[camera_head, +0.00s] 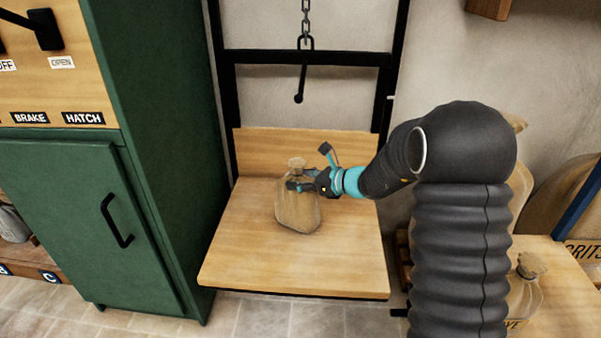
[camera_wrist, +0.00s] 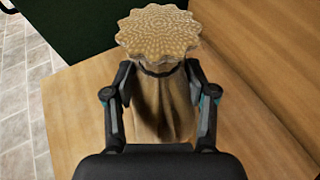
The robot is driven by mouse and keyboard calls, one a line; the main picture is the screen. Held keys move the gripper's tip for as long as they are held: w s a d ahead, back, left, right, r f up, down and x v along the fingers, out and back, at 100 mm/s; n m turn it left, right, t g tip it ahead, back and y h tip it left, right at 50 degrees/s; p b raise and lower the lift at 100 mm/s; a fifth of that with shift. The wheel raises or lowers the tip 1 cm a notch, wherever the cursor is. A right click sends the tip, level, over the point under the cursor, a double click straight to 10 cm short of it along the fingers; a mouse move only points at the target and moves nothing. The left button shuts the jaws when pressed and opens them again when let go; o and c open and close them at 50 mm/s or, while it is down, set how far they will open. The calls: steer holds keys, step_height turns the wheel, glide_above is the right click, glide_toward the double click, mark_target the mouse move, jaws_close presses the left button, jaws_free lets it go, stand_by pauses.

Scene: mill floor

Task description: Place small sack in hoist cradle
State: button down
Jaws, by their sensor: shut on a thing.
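The small sack (camera_head: 298,211) is tan cloth with a tied neck and stands upright at the wooden hoist cradle, over its platform. My gripper (camera_head: 293,186) is shut on the sack just below its gathered top. In the wrist view the sack (camera_wrist: 160,105) is between the two fingers of my gripper (camera_wrist: 158,85), with its frilled top above them. The hoist cradle (camera_head: 245,262) is a wooden platform with a low back board, in a black frame. I cannot tell whether the sack's base touches the platform. The sack's lower part is hidden in the wrist view.
A chain hook (camera_head: 300,85) hangs above the cradle. A green cabinet (camera_head: 70,215) with a black handle stands close at the left. At the right, another sack (camera_head: 525,295) stands on a wooden surface. The platform around the held sack is bare.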

stand_by(0.3)
steer(key=shift+c, duration=1.5)
jaws_free()
steer(key=shift+f, duration=0.15)
